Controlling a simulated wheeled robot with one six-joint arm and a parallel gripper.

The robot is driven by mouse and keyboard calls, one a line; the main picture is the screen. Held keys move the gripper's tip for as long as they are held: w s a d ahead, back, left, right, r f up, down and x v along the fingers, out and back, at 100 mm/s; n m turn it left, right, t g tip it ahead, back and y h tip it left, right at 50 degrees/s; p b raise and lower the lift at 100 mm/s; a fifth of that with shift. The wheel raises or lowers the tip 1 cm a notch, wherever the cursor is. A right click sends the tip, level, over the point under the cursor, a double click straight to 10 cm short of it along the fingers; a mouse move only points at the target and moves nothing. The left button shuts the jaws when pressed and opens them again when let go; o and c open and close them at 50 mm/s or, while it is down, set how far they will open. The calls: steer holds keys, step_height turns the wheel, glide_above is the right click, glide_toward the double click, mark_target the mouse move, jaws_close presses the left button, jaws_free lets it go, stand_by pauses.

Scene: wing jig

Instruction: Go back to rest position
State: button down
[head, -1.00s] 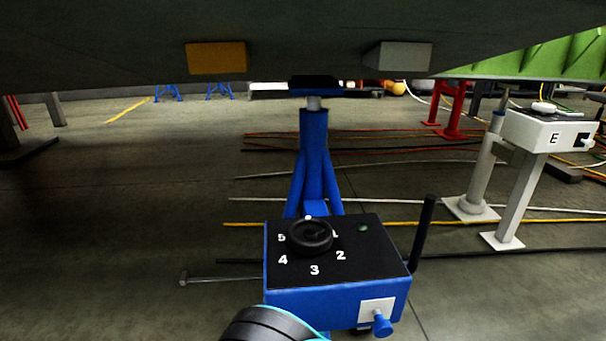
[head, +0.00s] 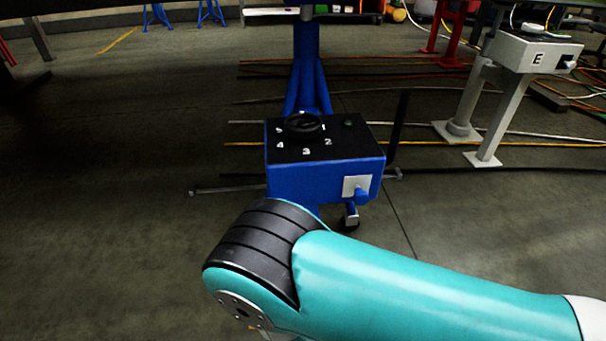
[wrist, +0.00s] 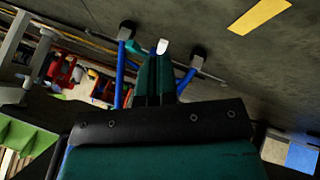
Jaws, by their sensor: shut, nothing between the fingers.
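My gripper (wrist: 155,78) shows in the wrist view with its two dark green fingers together and nothing between them. In the head view my teal arm crosses the lower part of the picture, and the gripper itself is not visible there. The blue jack stand with a control box (head: 325,177) stands just beyond my arm. Its black top carries a round dial and the numbers 1 to 5, and a blue knob sits on a white plate on its front. The fingers do not visibly touch anything.
A white post box marked E (head: 515,55) stands at the right. Cables (head: 480,128) run across the floor behind the jack. A red stand (head: 453,38) is farther back. In the head view, the floor left of the jack is clear.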

step_height(320, 180, up, 27)
steer(key=w+d+m+g+y, duration=0.2)
steer(key=m+g, duration=0.1)
steer(key=g, duration=0.3)
steer(key=s+d+r+n+g+y+p, duration=0.1)
steer(key=s+d+r+n+y, duration=0.15)
steer(key=s+r, duration=0.5)
steer(key=s+d+r+n+y, duration=0.2)
steer(key=s+d+r, duration=0.2)
steer(key=r, duration=0.7)
step_height(320, 180, up, 36)
steer(key=p, duration=3.6)
steer(key=shift+w+a, duration=0.15)
steer(key=shift+w, duration=0.1)
